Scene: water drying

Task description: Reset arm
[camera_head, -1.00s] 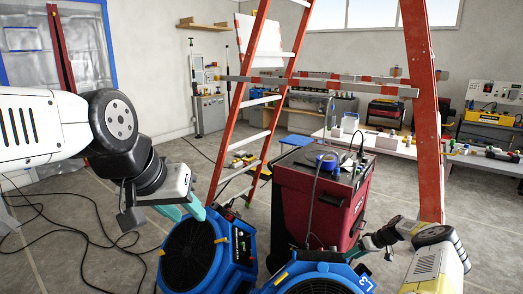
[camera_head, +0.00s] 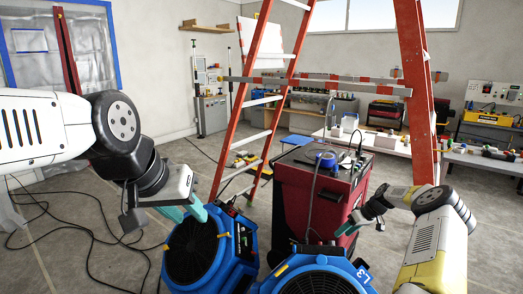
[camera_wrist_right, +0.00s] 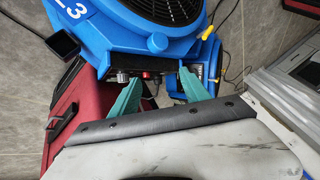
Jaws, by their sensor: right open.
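My left gripper (camera_head: 184,212) hangs over the left blue air mover (camera_head: 195,247), its two teal fingers apart and nothing visible between them. My right gripper (camera_head: 346,230) is at the front right of the red tool cart (camera_head: 296,205) in the head view, above the second blue air mover (camera_head: 318,275). In the right wrist view my right gripper (camera_wrist_right: 158,88) is open and empty, its teal fingers spread below the blue air mover (camera_wrist_right: 200,58). The red cart (camera_wrist_right: 78,125) is to the left there.
An orange ladder (camera_head: 258,85) stands behind the cart. Black cables (camera_head: 85,235) lie on the floor at the left. A workbench (camera_head: 375,142) with tools stands at the back right. Floor between the cables and the back wall is fairly clear.

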